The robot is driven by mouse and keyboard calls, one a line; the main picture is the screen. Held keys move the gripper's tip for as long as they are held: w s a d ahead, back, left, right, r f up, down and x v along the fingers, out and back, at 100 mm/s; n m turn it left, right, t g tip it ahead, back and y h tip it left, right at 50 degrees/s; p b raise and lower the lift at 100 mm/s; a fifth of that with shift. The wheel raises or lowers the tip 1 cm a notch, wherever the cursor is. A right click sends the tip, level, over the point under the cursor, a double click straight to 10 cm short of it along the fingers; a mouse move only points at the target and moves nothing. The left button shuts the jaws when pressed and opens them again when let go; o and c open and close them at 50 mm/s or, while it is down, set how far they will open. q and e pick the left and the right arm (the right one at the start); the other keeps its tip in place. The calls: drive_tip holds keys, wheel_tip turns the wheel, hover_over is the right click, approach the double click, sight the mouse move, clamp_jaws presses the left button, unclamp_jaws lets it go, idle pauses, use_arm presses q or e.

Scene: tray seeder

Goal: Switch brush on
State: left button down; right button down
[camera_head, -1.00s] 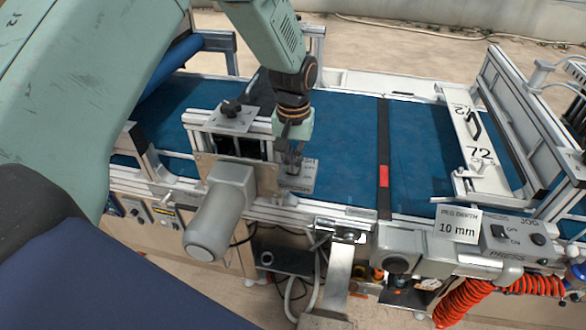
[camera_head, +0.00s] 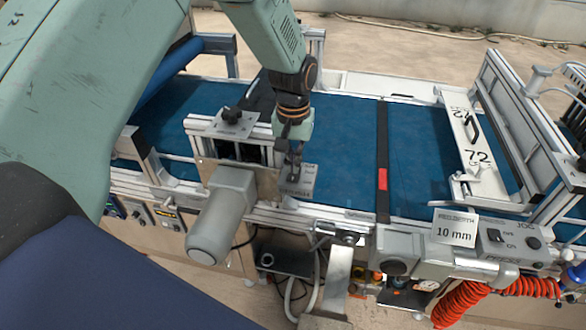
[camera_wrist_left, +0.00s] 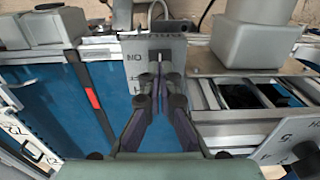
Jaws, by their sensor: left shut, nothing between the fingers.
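The brush switch box is a small grey panel (camera_head: 308,181) at the near edge of the blue belt, beside the brush motor. My left gripper (camera_head: 295,175) points down at it, its fingers together and empty. In the left wrist view the fingertips (camera_wrist_left: 160,84) are shut in front of the grey panel (camera_wrist_left: 138,66), over its middle where a small switch lever seems to stand. An "ON" marking shows on the panel's left part. I cannot tell whether the fingertips touch the lever, or which way it is set. My right gripper is not in view.
The grey motor cylinder (camera_head: 222,215) stands left of the panel, with the brush frame (camera_head: 228,122) behind it. The blue belt (camera_head: 345,140) is clear to the right. A "10 mm" sign (camera_head: 455,228) and a control box (camera_head: 512,243) are at the right front.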

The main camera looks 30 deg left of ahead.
sight(293, 177)
use_arm(q)
drive_tip(key=shift+s+r+p, duration=0.2)
drive_tip(key=shift+r+p, duration=0.6)
drive_tip(key=shift+r, duration=0.4)
drive_tip(key=shift+w+r+p, duration=0.2)
drive_tip(key=shift+r+p, duration=0.8)
drive_tip(key=shift+p, duration=0.05)
drive_tip(key=shift+s+r, duration=0.1)
drive_tip(key=shift+r, duration=0.15)
drive_tip(key=shift+s, duration=0.1)
drive_tip(key=shift+f, duration=0.1)
